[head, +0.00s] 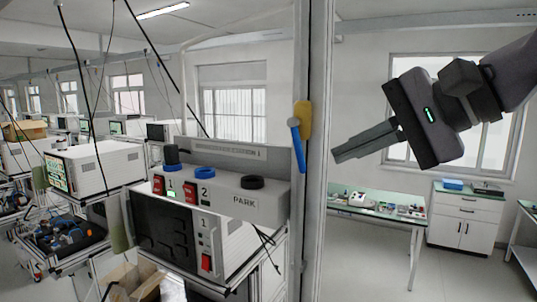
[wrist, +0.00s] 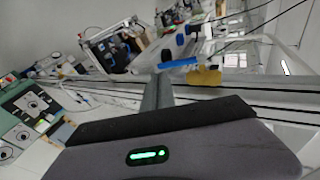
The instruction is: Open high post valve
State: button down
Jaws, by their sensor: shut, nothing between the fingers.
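The high post valve has a yellow body (head: 304,118) on a grey vertical post (head: 312,215). Its blue lever (head: 298,146) hangs down from a pale pivot at the body's left side, tilted slightly off vertical. In the wrist view the blue lever (wrist: 177,63) and yellow body (wrist: 206,77) lie just past the fingertips. My gripper (head: 338,154) is to the right of the post, its fingers pointing left, level with the lever's middle. The fingers are shut and empty, and look apart from the lever. They also show in the wrist view (wrist: 158,80).
A test console with a PARK label (head: 245,202), black and blue rings and red switches stands left of the post. A green-topped bench (head: 375,206) and a white cabinet (head: 465,220) stand at the back right. Cables hang at the upper left.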

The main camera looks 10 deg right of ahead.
aim_at(303, 165)
jog(key=x, duration=0.2)
jog(key=r+x, duration=0.1)
jog(key=x, duration=0.2)
jog(key=shift+w+a+p, duration=0.15)
jog(key=shift+w+p, duration=0.05)
jog(key=shift+p, duration=0.15)
jog(key=shift+w+a+f+b, duration=0.1)
jog(key=shift+f+b, duration=0.3)
jog(key=shift+b, duration=0.2)
jog(key=shift+w+a+f+b, duration=0.1)
jog(key=shift+f+b, duration=0.25)
jog(key=shift+b, duration=0.25)
jog(key=shift+a+t+y+b, duration=0.15)
jog(key=shift+t+y+b, duration=0.2)
jog(key=shift+b, duration=0.2)
jog(key=shift+w+a+r, duration=0.15)
jog(key=shift+w+a, duration=0.1)
